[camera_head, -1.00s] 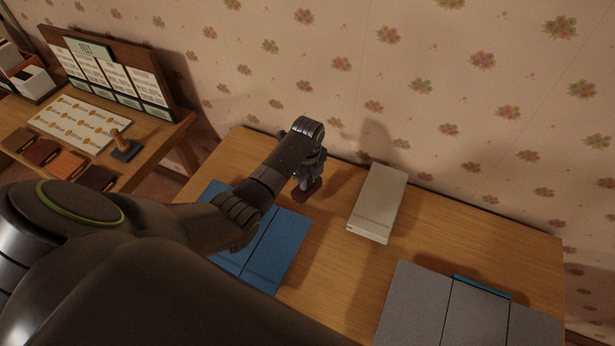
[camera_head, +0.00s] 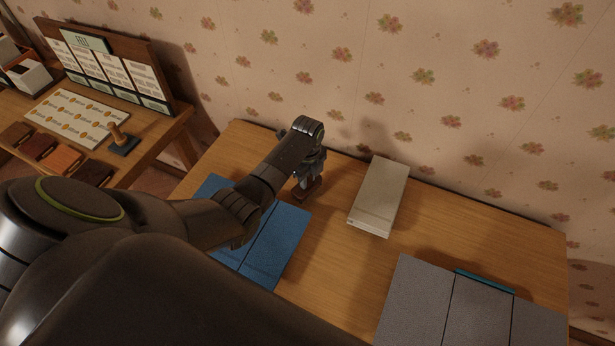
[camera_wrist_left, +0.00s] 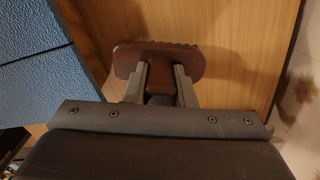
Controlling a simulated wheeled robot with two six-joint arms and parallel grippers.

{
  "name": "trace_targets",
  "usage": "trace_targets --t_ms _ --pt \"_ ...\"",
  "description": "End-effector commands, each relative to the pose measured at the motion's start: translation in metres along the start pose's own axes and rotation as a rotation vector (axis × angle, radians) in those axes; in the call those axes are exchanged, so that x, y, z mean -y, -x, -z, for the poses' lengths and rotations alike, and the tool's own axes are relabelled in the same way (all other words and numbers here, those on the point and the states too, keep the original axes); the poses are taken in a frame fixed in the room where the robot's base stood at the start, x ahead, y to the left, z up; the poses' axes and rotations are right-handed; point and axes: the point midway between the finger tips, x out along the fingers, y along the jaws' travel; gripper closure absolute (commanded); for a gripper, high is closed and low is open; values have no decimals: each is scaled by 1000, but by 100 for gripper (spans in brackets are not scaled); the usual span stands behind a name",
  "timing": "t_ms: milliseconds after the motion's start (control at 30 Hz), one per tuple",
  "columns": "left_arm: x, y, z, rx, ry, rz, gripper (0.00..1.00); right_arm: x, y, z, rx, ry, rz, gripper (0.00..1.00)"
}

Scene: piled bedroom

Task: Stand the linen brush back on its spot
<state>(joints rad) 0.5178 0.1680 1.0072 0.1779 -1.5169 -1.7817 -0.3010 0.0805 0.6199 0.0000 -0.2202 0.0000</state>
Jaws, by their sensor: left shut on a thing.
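The linen brush (camera_head: 307,190) is dark brown and shows below my left gripper (camera_head: 308,172) in the head view, over the wooden table behind the blue folded thing. In the left wrist view, my left gripper (camera_wrist_left: 160,84) is shut on the middle part of the brush (camera_wrist_left: 188,58). The wider brush end extends past both fingers. I cannot tell whether the brush touches the tabletop. My arm hides part of the table around it. My right gripper is not in view.
A blue folded thing (camera_head: 270,247) lies close beside the brush. A pale flat box (camera_head: 379,198) lies to the right, and a grey paneled thing (camera_head: 425,302) at the front right. Bare wooden tabletop (camera_head: 340,265) shows between them. The patterned wall (camera_head: 400,60) stands behind.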

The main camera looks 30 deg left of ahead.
Motion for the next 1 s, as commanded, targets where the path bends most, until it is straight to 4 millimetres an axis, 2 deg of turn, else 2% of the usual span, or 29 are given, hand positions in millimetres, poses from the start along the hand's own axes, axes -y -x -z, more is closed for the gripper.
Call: trace_targets --t_ms 200,1000 --pt "0 1 0 0 0 0 100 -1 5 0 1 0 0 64" --pt "0 -9 0 0 0 1 100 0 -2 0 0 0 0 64"
